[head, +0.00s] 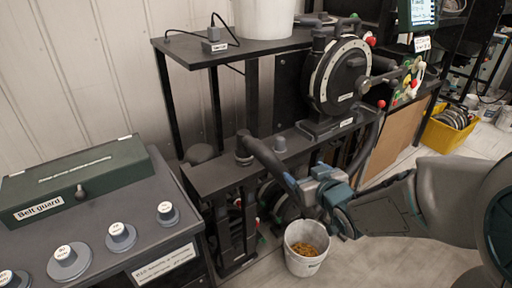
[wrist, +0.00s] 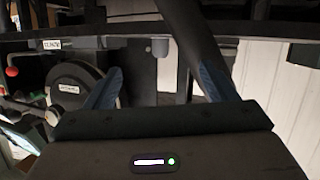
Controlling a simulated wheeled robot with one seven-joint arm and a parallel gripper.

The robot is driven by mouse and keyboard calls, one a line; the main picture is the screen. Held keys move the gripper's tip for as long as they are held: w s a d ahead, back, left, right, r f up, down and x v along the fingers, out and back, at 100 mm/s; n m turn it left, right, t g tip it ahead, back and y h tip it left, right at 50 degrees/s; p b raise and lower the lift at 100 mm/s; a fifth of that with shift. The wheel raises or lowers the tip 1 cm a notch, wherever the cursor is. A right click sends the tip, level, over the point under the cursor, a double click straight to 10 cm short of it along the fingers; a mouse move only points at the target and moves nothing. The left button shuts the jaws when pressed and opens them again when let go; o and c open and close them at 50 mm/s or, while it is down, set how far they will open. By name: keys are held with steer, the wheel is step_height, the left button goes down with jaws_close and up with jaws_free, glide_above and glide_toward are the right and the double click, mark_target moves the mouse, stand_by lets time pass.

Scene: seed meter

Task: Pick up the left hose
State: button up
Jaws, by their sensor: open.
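The left hose (head: 264,156) is a thick dark tube in the head view. It slopes from a fitting on the dark bench down to the right, to my gripper (head: 293,190). My gripper is open, and its blue fingers are by the hose's lower end. In the wrist view, my gripper (wrist: 160,70) shows its two fingers spread apart. The hose (wrist: 192,32) runs down from the top there and passes close to the right finger. I cannot tell whether they touch. The hose's lower end is hidden by my gripper.
A second dark hose (head: 370,146) hangs farther right, below the round seed meter (head: 341,78). A white bucket (head: 306,262) with yellow grain stands on the floor below my gripper. The bench edge (head: 205,182) is close by. A green belt guard box (head: 75,182) is at left.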

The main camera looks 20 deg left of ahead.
mark_target(250, 156)
steer(key=w+a+n+y, duration=0.1)
steer(key=a+y, duration=0.1)
steer(key=a, duration=0.2)
steer(key=w+a+y+b, duration=0.1)
steer(key=a+y, duration=0.1)
steer(key=a, duration=0.3)
steer(key=w+a+f+n+y+b, duration=0.1)
steer(key=a+y, duration=0.1)
steer(key=a, duration=0.3)
steer(key=shift+w+n+g, duration=0.1)
steer(key=shift+n+g, duration=0.2)
steer(key=shift+g, duration=0.1)
steer(key=shift+x, duration=2.6)
steer(key=shift+a+r, duration=0.1)
steer(key=shift+a, duration=0.05)
steer(key=c, duration=1.2)
